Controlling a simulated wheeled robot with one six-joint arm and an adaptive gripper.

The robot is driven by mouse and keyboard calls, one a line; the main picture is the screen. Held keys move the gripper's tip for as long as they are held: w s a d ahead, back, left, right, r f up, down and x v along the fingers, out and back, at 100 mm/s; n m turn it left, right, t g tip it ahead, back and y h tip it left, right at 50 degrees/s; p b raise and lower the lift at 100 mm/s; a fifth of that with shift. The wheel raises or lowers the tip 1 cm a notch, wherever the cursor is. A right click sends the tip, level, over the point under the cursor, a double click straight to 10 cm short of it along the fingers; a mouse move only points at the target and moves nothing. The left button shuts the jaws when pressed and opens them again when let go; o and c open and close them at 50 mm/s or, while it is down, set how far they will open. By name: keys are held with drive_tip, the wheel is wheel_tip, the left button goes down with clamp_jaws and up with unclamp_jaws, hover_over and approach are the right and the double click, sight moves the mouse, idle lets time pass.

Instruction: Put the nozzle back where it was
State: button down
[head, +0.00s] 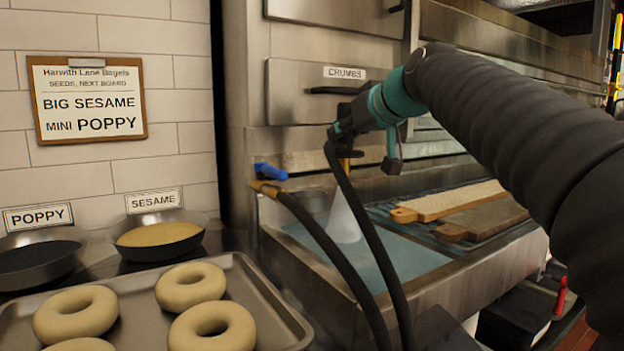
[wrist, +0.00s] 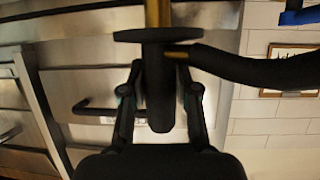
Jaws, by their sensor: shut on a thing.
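My gripper (head: 345,132) is raised above the sink-like steel basin in the head view, shut on the nozzle. In the wrist view the nozzle (wrist: 158,95) is a black grip with a round flange and a brass tube, between the two fingers of my gripper (wrist: 160,75). A black hose (wrist: 235,68) leaves its side. In the head view the brass tube (head: 346,164) points down, and a pale cone like spray (head: 343,218) spreads below it. The nozzle's grip is mostly hidden by my gripper there. I cannot tell which spot is its resting place.
A brass valve with a blue lever (head: 270,172) joins another hose run left of the basin (head: 440,283). Boards (head: 450,201) lie on a rack behind. A tray (head: 265,290) of bagels, a poppy pan (head: 38,262) and a sesame pan (head: 160,247) stand left. A CRUMBS drawer (head: 300,105) is behind.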

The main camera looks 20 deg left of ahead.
sight(347, 153)
drive_tip(key=a+f, duration=0.7)
drive_tip(key=shift+f, duration=0.3)
drive_tip(key=shift+f+b, duration=0.15)
drive_tip(key=shift+b, duration=0.2)
drive_tip(key=c, duration=0.9)
unclamp_jaws()
drive_tip(key=shift+o, duration=0.2)
drive_tip(key=b+v, duration=0.1)
drive_tip(key=v, duration=1.2)
drive_tip(key=shift+s+d, duration=0.25)
drive_tip(key=shift+d, duration=0.05)
